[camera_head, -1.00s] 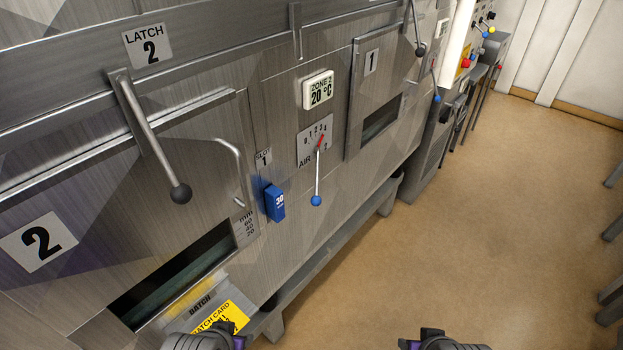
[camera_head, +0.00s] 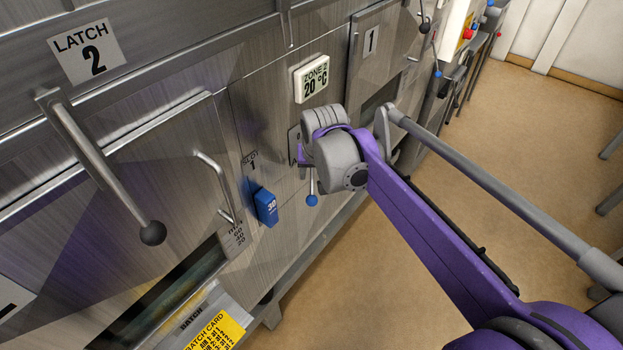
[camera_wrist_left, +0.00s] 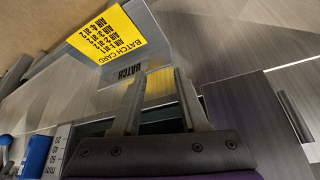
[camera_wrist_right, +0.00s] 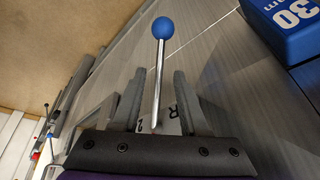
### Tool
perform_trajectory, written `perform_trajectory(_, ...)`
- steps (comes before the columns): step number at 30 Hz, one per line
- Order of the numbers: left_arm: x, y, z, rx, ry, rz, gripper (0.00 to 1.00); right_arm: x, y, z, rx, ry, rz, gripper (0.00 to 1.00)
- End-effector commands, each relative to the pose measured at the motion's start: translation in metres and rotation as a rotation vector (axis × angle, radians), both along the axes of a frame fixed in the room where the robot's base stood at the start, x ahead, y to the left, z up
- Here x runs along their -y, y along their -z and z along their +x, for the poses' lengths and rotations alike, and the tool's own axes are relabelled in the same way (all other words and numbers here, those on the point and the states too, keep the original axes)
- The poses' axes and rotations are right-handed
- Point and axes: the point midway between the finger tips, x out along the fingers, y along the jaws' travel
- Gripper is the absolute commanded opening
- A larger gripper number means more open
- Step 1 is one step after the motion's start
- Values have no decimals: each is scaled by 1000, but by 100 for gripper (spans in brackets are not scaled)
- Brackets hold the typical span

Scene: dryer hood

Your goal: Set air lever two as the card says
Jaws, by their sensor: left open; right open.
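The air lever is a steel rod with a blue ball (camera_head: 311,200), hanging below the ZONE 2 display. Its scale plate (camera_head: 293,146) is mostly hidden behind my right gripper (camera_head: 308,160), so the pointer's setting cannot be read. In the right wrist view the blue ball (camera_wrist_right: 162,27) and rod show between the open fingers of my right gripper (camera_wrist_right: 154,88); I cannot tell whether they touch the rod. The yellow batch card (camera_head: 215,333) shows in the left wrist view (camera_wrist_left: 110,38) with several AIR lines, tilted and small. My left gripper (camera_wrist_left: 162,100) is open and empty near it.
A blue block marked 30 (camera_head: 266,207) sits on the panel left of the lever. The ZONE 2 display (camera_head: 312,80) reads 20 °C. The latch 2 handle (camera_head: 105,170) and a door handle (camera_head: 215,188) stick out on the left. The floor to the right is open.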

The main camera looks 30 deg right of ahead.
Motion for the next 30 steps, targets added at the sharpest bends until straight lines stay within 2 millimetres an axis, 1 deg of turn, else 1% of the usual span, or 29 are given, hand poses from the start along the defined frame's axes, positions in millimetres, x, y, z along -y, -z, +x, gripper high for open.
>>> perform_trajectory(1,0,2,-1,-1,0,0,44,1,9,4,0,0,0,44)
perform_trajectory(3,0,2,-1,-1,0,0,44,2,19,8,0,0,0,44)
perform_trajectory(7,0,3,-1,-2,0,0,44,4,32,13,0,-1,0,44)
perform_trajectory(12,0,4,-1,-2,0,0,44,5,39,15,0,-1,0,44)
perform_trajectory(19,0,3,-1,-2,0,0,44,5,39,15,0,-1,0,44)
perform_trajectory(23,0,3,-1,-2,0,0,44,5,39,15,0,-1,0,20)
perform_trajectory(24,0,3,-1,-2,0,0,44,5,39,15,0,-1,0,13)
perform_trajectory(26,0,3,-1,-2,0,0,44,5,39,15,0,-1,0,2)
perform_trajectory(27,0,3,-1,-2,0,0,44,5,39,15,0,-1,0,0)
perform_trajectory(30,0,3,-1,-2,0,0,44,5,39,15,0,-1,0,0)
